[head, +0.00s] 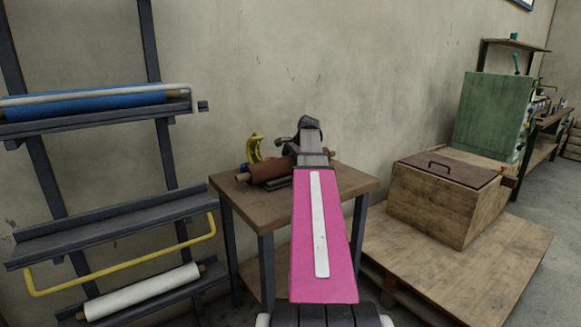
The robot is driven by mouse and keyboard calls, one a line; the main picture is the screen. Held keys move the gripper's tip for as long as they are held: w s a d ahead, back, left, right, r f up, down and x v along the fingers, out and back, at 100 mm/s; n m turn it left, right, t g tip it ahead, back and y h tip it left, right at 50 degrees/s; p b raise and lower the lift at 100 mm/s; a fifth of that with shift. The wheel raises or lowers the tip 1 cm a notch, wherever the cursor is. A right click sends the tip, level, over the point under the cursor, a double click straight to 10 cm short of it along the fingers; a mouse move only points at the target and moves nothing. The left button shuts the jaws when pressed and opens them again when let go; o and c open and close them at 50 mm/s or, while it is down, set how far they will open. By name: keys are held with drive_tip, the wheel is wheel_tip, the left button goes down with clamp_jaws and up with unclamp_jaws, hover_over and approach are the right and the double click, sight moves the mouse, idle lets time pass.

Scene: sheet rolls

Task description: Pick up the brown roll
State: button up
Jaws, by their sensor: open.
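The brown roll (271,170) lies on a small wooden table (232,203) with dark legs. Its pale core ends stick out at both sides. My arm, with a pink link, reaches forward over the table. My gripper (309,124) is at the far end of the arm, dark, just beyond and above the right part of the roll. The arm hides part of the table and perhaps part of the roll. The fingers are small and partly hidden, and nothing shows held in them. I cannot tell whether they touch the roll.
A yellow object (254,149) stands behind the roll. At left, a dark rack holds a blue roll (85,104) and a white roll (142,291), with an empty shelf between and a yellow bar (120,268). At right, a wooden box (440,205) sits on a pallet near a green cabinet (490,115).

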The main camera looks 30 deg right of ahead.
drive_tip(key=c, duration=1.5)
drive_tip(key=shift+w, duration=0.1)
